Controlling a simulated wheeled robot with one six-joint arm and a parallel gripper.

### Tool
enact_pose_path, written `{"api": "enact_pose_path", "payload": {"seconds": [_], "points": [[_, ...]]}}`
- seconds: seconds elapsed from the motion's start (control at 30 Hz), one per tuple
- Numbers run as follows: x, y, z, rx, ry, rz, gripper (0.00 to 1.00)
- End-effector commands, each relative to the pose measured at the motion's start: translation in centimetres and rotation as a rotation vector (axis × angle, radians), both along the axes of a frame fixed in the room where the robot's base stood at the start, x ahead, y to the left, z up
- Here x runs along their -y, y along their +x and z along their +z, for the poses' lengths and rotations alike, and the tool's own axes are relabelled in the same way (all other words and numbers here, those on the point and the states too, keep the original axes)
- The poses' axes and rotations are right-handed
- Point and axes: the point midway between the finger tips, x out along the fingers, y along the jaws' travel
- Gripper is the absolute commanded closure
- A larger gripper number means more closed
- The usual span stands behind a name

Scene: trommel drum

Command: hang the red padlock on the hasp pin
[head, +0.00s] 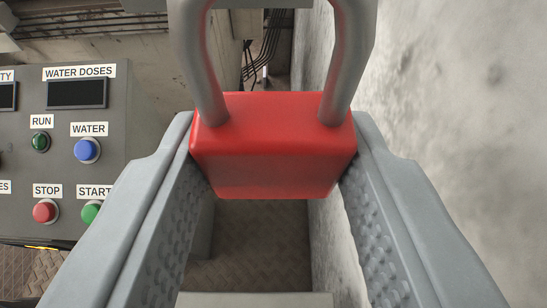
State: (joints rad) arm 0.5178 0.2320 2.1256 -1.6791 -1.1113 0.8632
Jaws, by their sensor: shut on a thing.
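The red padlock (272,145) is in the upper middle of the head view. Its grey shackle (203,70) points up and runs out of the top of the picture. My gripper (273,165) is shut on the padlock's red body, with one grey finger against its left side and the other against its right side. The padlock is held upright and clear of the floor. The hasp pin cannot be made out in this view.
A dark control panel (75,135) with several buttons stands on the left. A pale, stained wall or drum surface (460,110) fills the right side. Dark cables (264,45) hang behind the padlock. Below is a narrow gap with patterned floor (255,245).

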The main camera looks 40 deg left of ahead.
Motion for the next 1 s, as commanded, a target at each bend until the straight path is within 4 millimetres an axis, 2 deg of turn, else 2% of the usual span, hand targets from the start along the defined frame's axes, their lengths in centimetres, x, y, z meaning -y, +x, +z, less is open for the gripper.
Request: {"api": "enact_pose_path", "payload": {"seconds": [1.0], "points": [[3.4,-3.4,0.0,0.001,-0.001,0.0,0.88]]}}
